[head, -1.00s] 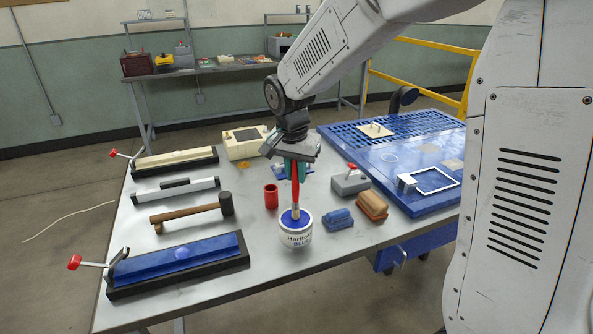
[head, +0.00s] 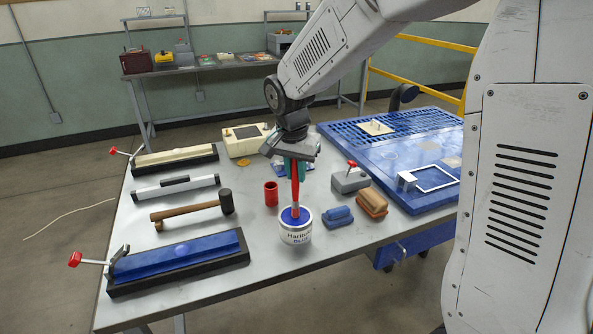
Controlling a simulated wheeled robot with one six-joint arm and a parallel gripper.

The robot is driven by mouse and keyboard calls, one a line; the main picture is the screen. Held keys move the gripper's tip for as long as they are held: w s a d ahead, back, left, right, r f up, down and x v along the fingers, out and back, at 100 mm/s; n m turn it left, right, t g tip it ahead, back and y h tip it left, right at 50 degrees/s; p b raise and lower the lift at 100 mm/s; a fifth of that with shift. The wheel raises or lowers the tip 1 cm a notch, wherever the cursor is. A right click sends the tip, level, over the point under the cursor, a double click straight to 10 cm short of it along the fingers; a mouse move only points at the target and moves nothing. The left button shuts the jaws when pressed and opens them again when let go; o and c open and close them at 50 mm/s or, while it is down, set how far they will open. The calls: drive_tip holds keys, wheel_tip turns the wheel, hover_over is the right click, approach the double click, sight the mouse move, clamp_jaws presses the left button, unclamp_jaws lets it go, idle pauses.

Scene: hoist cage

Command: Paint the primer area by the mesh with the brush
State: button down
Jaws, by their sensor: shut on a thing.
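Pale patches show on the panel near the mesh, one a greyish patch (head: 453,162); which is the primer area is unclear.
Beside the can are a red cup (head: 271,194), a blue block (head: 338,217), a brown block (head: 372,202) and a grey box with a red knob (head: 350,181). A mallet (head: 190,210) and a blue clamped bar (head: 180,260) lie left. A white frame (head: 435,179) is on the panel.

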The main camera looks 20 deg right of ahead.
drive_tip(key=shift+f, duration=0.1)
idle(0.3)
drive_tip(key=shift+r, duration=3.55)
